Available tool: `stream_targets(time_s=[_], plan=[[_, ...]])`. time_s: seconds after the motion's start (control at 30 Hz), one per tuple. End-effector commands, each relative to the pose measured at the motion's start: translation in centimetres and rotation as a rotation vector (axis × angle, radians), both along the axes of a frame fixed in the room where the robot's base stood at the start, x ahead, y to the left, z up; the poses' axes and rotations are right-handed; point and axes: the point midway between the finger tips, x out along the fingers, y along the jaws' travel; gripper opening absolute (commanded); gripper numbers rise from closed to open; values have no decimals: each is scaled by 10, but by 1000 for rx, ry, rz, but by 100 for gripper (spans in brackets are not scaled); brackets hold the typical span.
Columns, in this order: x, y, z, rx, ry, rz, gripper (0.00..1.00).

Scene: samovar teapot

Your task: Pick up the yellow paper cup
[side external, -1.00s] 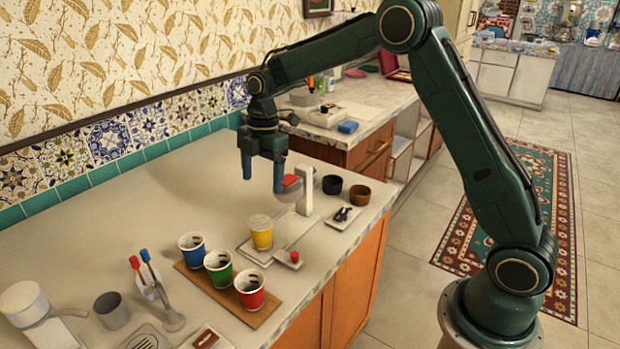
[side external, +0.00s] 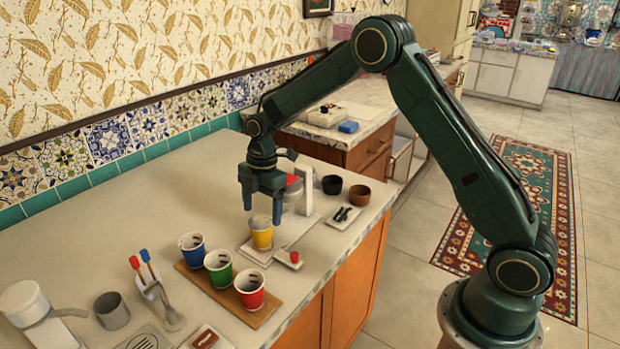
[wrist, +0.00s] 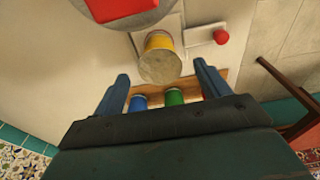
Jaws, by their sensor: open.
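The yellow paper cup (side external: 262,238) stands upright on a light square base on the counter, with a greyish, flat-looking top. My gripper (side external: 262,205) is open and empty, pointing down just above this cup in the side view. In the wrist view the yellow cup (wrist: 160,60) shows from above, its round top beyond the open fingers (wrist: 163,88) and roughly midway between them. The fingers look apart from the cup.
Blue (side external: 192,247), green (side external: 219,268) and red (side external: 249,289) cups stand on a wooden board to the left and front. A red-topped device (side external: 298,190) stands close behind the yellow cup. Black (side external: 332,184) and brown (side external: 359,195) bowls sit farther right. The counter's left middle is clear.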

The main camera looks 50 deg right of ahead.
Motion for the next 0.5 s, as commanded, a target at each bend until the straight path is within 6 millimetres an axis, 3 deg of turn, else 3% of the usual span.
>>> stream_targets(time_s=[0.23,0.5], plan=[[0,3,-11,0,1,0,75],[0,8,-41,0,1,0,75]])
